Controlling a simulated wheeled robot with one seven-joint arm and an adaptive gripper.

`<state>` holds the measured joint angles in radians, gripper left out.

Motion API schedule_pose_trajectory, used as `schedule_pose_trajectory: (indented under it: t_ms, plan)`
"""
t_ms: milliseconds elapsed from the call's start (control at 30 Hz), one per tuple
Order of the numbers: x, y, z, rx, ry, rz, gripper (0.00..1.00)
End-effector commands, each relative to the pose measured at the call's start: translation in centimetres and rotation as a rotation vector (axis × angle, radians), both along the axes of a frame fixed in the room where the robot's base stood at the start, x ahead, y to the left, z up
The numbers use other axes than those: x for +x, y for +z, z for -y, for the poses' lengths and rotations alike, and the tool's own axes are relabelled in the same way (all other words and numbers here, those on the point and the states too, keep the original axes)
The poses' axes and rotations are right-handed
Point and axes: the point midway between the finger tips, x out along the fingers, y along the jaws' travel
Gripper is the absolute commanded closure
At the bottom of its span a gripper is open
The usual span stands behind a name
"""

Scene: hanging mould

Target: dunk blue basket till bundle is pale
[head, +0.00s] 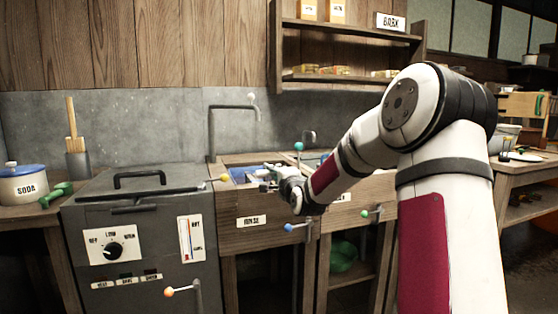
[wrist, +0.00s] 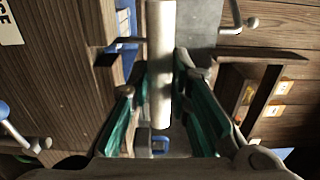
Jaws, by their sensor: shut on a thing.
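My gripper (head: 268,186) is over the rinse basin's edge, beneath the bent tap. In the wrist view its green fingers (wrist: 163,95) are closed around a pale grey bar (wrist: 161,50), which looks like a handle. A blue part (head: 240,174) shows in the basin beside the gripper; I cannot tell whether it is the basket or the basin's contents. Blue also shows past the bar in the wrist view (wrist: 125,22), and a small blue piece (wrist: 160,144) shows low between the fingers. The bundle is not visible, so its colour cannot be told.
A grey vat (head: 140,215) with a closed lid stands left of the basin, with a dial and gauge on its front. The tap (head: 232,108) rises behind the basin. Levers with coloured knobs (head: 289,227) project at the front. A shelf (head: 345,78) hangs above.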

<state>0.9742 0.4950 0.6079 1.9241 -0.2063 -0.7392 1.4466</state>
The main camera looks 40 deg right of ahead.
Motion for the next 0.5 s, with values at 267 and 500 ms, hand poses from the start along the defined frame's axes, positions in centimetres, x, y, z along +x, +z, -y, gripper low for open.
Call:
schedule_pose_trajectory:
  t_ms: [267, 500]
  plan:
    - [0.0, -3.5, -0.1, -0.001, 0.001, 0.003, 0.93]
    - [0.0, -6.4, -0.1, -0.001, 0.002, 0.002, 0.93]
